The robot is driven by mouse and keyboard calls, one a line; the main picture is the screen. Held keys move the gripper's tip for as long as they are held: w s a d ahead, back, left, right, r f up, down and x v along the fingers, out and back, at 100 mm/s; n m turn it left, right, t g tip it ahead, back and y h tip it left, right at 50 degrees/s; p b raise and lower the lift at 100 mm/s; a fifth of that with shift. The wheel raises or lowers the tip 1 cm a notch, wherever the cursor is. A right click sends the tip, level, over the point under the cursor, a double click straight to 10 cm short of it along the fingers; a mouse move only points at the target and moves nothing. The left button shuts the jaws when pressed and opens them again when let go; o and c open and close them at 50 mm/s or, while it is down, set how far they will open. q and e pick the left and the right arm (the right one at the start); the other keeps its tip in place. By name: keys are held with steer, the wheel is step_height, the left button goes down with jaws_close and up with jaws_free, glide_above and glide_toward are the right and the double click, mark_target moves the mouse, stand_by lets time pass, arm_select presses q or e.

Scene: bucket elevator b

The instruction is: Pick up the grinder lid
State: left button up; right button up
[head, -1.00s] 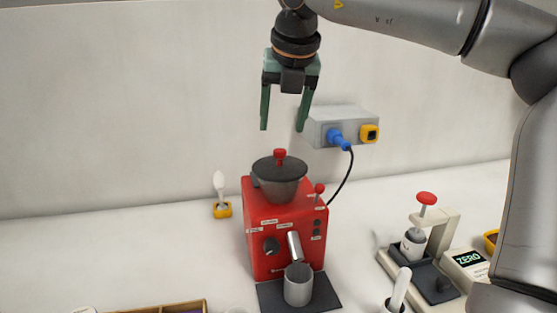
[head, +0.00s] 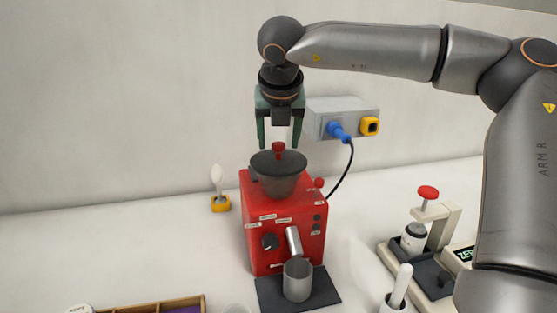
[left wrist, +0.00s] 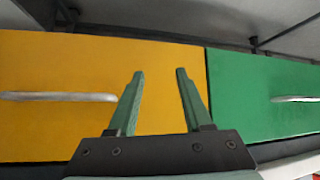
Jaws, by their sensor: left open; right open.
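The grinder lid (head: 292,162) is a dark disc with a red knob (head: 278,150), sitting on the hopper of the red grinder (head: 284,226). My right gripper (head: 279,146) is open and points down, its two green fingers on either side of the knob or just above it; I cannot tell whether they touch. My left gripper (left wrist: 159,72) shows only in the left wrist view. It is open and empty, in front of a yellow drawer front (left wrist: 60,70) and a green one (left wrist: 262,90).
A metal cup (head: 297,283) stands at the grinder's front. A grey socket box (head: 325,112) with a blue plug and black cable is close behind, right of my right gripper. A white spoon in a yellow holder (head: 221,204) stands left. A tamping stand (head: 440,225) stands right.

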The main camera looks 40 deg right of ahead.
steer(key=shift+x, duration=1.1)
jaws_close()
steer(key=shift+r, duration=0.1)
